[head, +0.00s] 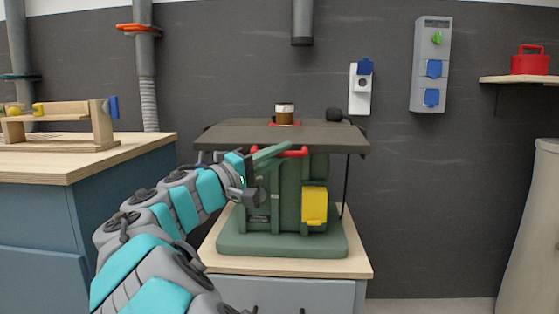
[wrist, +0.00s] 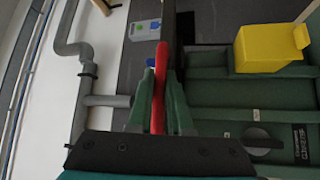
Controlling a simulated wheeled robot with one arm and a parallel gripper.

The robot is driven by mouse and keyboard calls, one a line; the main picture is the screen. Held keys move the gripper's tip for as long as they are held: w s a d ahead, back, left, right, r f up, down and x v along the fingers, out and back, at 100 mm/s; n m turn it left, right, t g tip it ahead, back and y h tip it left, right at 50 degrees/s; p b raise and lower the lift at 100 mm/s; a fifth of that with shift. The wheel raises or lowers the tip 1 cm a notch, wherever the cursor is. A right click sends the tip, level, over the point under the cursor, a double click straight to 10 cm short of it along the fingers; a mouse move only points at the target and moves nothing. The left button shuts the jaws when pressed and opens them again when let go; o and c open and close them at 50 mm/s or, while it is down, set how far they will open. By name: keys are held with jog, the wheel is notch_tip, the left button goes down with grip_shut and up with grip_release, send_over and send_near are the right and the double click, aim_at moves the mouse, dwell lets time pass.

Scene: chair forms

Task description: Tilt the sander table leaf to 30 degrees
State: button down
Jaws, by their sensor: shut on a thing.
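The sander (head: 290,200) is a green machine on a low cabinet in the middle of the head view. Its dark table leaf (head: 225,134) lies on top and looks about level. A red handle bar (head: 297,153) runs under the leaf's front edge; it also shows in the wrist view (wrist: 160,95). My gripper (head: 279,151) reaches in from the left, and its green fingers (wrist: 160,80) are shut on the red handle, one on each side. The fingers hide part of the handle. No angle scale can be read.
A yellow box (head: 314,206) is on the sander's front, right of my gripper. A workbench (head: 70,170) with a wooden jig stands at the left. A spindle (head: 284,114) rises above the leaf. The wall behind carries sockets (head: 431,65).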

notch_tip(320, 180, down, 7)
jog(key=w+m+h+b, duration=0.2)
jog(key=m+b, duration=0.1)
jog(key=b, duration=0.2)
jog(key=shift+w+b, duration=0.2)
jog(key=shift+b, duration=0.2)
jog(key=shift+r, duration=0.1)
jog(key=c, duration=0.8)
grip_release()
jog(key=shift+c, duration=0.2)
